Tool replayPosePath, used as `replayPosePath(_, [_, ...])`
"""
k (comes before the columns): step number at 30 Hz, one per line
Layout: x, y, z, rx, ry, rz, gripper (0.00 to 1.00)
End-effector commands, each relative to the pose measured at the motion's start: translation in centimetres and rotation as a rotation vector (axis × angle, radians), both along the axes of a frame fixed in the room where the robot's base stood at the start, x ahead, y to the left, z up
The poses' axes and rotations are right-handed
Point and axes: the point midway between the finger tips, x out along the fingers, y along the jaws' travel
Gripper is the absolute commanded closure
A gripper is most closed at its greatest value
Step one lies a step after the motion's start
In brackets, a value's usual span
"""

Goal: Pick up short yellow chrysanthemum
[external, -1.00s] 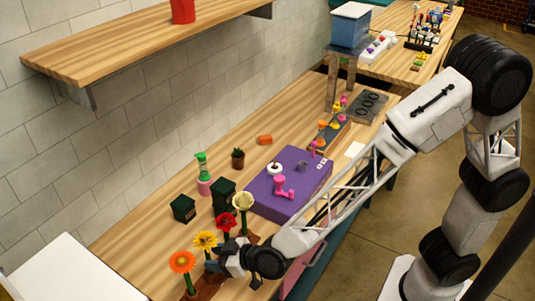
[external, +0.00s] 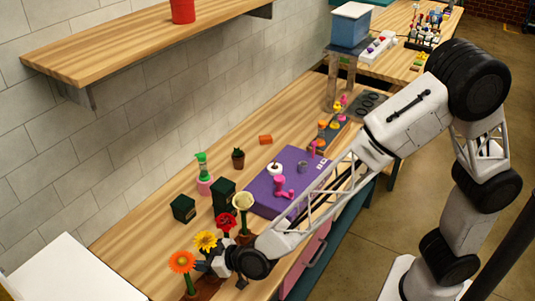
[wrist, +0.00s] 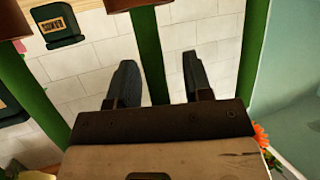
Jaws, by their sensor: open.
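The yellow chrysanthemum (external: 205,240) stands upright in a row of flowers at the front left of the table. It is between the orange flower (external: 182,262) and the red flower (external: 226,222). My gripper (external: 207,267) is low beside it, just below its head. In the wrist view my gripper (wrist: 160,85) is open, and a green stem (wrist: 151,55) runs between its fingers, nearer the left one. It appears to be the yellow flower's stem; its head is hidden there. I cannot tell whether the stem touches a finger.
A cream flower (external: 243,202) stands at the right end of the row. Other stems rise on both sides in the wrist view (wrist: 252,50). Dark green boxes (external: 184,208) stand behind the row. A purple box (external: 275,195) lies to the right.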

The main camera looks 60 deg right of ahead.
Motion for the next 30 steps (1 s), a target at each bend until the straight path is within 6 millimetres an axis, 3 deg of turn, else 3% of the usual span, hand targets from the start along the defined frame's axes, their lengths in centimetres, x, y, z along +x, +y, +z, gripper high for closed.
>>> replayPosePath(5, [0.0,0.0,0.0,0.000,0.000,0.000,0.54])
replayPosePath(14, [0.0,0.0,0.0,0.000,0.000,0.000,1.00])
replayPosePath(30, [0.0,0.0,1.1,0.001,-0.002,0.000,1.00])
